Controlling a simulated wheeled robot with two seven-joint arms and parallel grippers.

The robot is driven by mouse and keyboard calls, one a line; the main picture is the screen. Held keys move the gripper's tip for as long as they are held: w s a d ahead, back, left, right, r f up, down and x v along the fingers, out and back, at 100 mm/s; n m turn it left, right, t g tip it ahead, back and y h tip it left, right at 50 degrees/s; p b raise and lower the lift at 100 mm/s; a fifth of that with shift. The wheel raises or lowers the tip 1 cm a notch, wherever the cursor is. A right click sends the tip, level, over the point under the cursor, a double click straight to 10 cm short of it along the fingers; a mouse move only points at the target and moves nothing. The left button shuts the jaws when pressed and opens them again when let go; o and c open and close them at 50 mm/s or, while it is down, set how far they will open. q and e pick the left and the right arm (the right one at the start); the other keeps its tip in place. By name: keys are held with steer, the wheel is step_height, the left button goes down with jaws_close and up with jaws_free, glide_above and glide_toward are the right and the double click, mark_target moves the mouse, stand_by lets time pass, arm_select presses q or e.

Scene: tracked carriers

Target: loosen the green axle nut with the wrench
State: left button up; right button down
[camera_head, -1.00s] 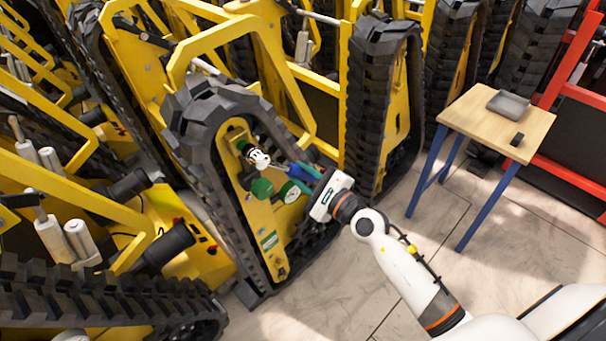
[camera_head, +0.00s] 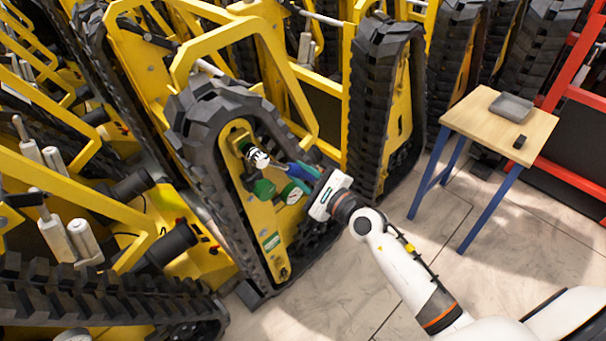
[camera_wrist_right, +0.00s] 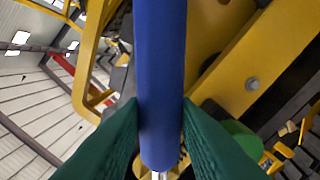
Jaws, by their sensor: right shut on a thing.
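My right gripper (camera_head: 313,186) is shut on the blue handle (camera_wrist_right: 160,70) of the wrench. In the right wrist view its green finger pads (camera_wrist_right: 160,130) close on both sides of the handle. In the head view the wrench (camera_head: 297,172) reaches left from the gripper, and its pale metal head (camera_head: 258,159) lies at the upper part of the yellow carrier frame, inside the track loop. I cannot tell the green axle nut apart from the green parts there, nor whether the wrench head is around it. My left gripper is not in view.
Green round parts (camera_head: 292,193) sit on the frame close below the wrench. Black rubber track (camera_head: 205,150) surrounds the work spot, and another track (camera_head: 383,100) stands behind. A wooden table (camera_head: 470,118) with a grey tray (camera_head: 511,106) stands right. Floor (camera_head: 440,240) is clear between.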

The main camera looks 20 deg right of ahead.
arm_select(q)
steer(key=shift+r, duration=0.15)
arm_select(e)
steer(key=shift+r, duration=0.1)
arm_select(q)
steer(key=shift+s+f, duration=0.25)
steer(key=shift+f, duration=0.3)
steer(key=shift+w+r, duration=0.1)
arm_select(e)
steer(key=shift+w, duration=0.15)
steer(key=shift+w+a, duration=0.1)
steer(key=shift+w, duration=0.15)
arm_select(q)
steer(key=shift+s+f, duration=0.2)
steer(key=shift+f, duration=0.3)
